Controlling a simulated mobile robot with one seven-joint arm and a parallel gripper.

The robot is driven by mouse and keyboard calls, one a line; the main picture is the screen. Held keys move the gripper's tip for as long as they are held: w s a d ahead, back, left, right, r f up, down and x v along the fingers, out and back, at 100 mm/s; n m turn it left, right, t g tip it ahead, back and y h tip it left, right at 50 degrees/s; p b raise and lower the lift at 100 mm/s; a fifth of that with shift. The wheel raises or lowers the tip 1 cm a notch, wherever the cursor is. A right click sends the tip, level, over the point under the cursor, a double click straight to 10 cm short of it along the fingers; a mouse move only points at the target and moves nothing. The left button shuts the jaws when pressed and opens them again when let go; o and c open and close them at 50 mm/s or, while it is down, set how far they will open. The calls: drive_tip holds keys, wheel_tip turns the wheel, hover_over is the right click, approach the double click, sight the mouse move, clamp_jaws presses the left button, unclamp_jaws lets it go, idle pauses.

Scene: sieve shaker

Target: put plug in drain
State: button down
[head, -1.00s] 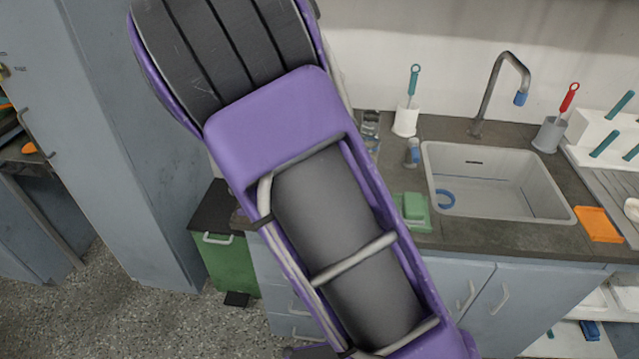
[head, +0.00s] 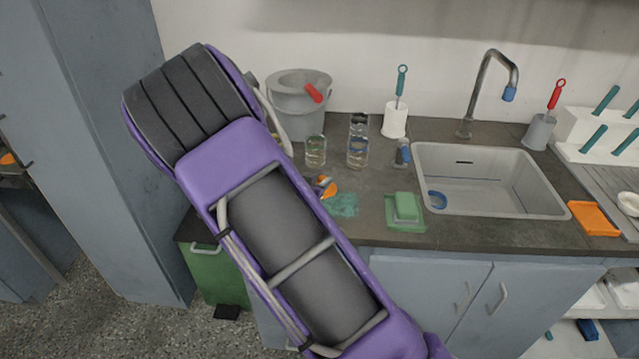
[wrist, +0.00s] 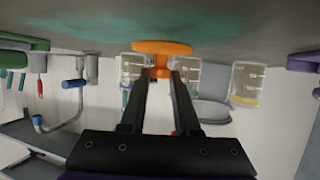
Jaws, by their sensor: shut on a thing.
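My gripper (wrist: 160,74) is shut on an orange plug (wrist: 160,48), holding it by a narrow part between the fingertips. The wrist picture is upside down, with the counter at the top and the plug's wide part close to it; I cannot tell whether they touch. In the head view my purple arm hides most of the gripper, and the orange plug (head: 327,187) shows beside a teal patch on the counter.
Glass beakers (head: 316,151) and a grey bucket (head: 290,100) stand behind the plug. The tap (head: 487,85) rises behind the sink.

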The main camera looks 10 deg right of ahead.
drive_tip(key=shift+r, duration=0.1)
drive_tip(key=c, duration=0.6)
unclamp_jaws()
drive_tip(key=shift+c, duration=0.2)
